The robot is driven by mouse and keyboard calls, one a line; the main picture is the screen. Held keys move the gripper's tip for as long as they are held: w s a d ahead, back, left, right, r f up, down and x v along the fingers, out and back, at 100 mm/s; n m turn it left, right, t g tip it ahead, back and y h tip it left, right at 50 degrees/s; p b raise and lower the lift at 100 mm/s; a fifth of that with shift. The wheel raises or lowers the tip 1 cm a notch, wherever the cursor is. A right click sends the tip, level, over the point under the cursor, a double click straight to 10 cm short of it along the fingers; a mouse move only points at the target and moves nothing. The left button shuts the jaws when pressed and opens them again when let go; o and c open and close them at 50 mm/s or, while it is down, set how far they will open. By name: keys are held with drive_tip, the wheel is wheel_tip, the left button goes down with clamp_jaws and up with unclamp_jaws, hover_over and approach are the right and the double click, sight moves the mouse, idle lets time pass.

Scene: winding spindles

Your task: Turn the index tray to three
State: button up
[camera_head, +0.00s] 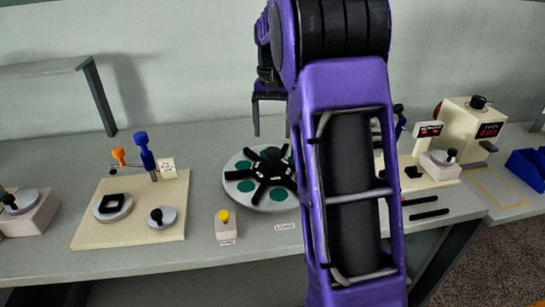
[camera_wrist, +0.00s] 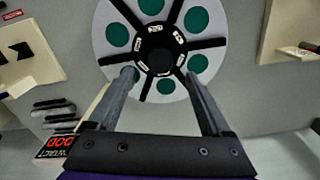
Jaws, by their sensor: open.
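The index tray (camera_head: 243,163) is a round grey disc with green circular pads and a black hub with several black spokes. In the wrist view the tray (camera_wrist: 182,83) fills the top middle, and small white labels ring its black hub (camera_wrist: 160,50). The labels are too small to read. My gripper (camera_wrist: 165,75) is open and empty, with its two fingers apart below the hub in the wrist view. In the head view my gripper (camera_head: 270,118) hangs above the far side of the tray. My arm hides the tray's right edge.
A yellow-topped button box (camera_head: 226,229) and a "LOAD" label (camera_head: 286,226) stand in front of the tray. A cream board (camera_head: 88,228) with posts and knobs is at left. Cream machines with red displays (camera_head: 472,130) and a blue bin (camera_head: 526,168) are at right.

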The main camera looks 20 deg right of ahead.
sight(272, 151)
wheel_tip(272, 151, down, 8)
drive_tip(key=shift+f+b, duration=0.2)
drive_tip(key=shift+b, duration=0.4)
clamp_jaws()
